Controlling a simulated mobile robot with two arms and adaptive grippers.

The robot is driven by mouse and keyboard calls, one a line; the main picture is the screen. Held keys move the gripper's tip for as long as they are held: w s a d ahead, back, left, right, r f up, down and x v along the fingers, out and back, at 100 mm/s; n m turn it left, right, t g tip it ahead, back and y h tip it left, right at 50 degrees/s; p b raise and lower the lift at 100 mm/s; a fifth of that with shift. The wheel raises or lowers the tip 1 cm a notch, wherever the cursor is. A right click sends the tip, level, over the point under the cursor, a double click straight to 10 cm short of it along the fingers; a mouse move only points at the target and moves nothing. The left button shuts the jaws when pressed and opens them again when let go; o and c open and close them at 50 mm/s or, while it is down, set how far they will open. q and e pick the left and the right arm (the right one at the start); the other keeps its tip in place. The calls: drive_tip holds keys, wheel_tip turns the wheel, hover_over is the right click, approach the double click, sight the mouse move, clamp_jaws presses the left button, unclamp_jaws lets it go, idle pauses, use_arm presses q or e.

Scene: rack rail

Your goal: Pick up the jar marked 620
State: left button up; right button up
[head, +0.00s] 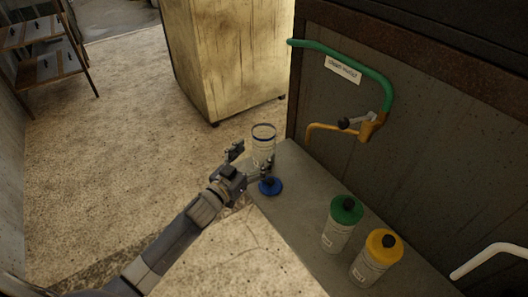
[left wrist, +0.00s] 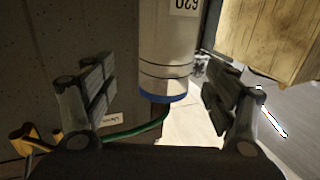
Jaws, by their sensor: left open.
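The jar marked 620 (head: 263,147) is pale, with a dark blue rim and no lid on it, at the far end of the grey bench in the head view. In the left wrist view the jar (left wrist: 168,45) appears upside down, with its label partly cut off by the top edge. My left gripper (head: 252,158) is open, with its fingers on either side of the jar. In the left wrist view there are gaps between the fingers (left wrist: 160,100) and the jar. My right gripper is not in view.
A blue lid (head: 270,187) with a dark knob lies on the bench (head: 300,195) near the jar. A green-lidded jar (head: 339,228) and a yellow-lidded jar (head: 372,265) stand nearer. A green pipe (head: 340,55) and orange tap (head: 370,128) project from the wall.

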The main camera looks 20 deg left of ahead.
sight(269, 135)
use_arm(q)
drive_tip(key=shift+a+x, duration=0.2)
drive_tip(key=shift+x, duration=1.5)
drive_tip(key=shift+a+x, duration=0.2)
drive_tip(key=shift+x, duration=1.45)
drive_tip(key=shift+w+r, duration=0.1)
drive_tip(key=shift+c, duration=0.3)
drive_tip(key=c, duration=1.4)
drive_tip(key=shift+c, duration=0.3)
drive_tip(key=shift+r, duration=0.1)
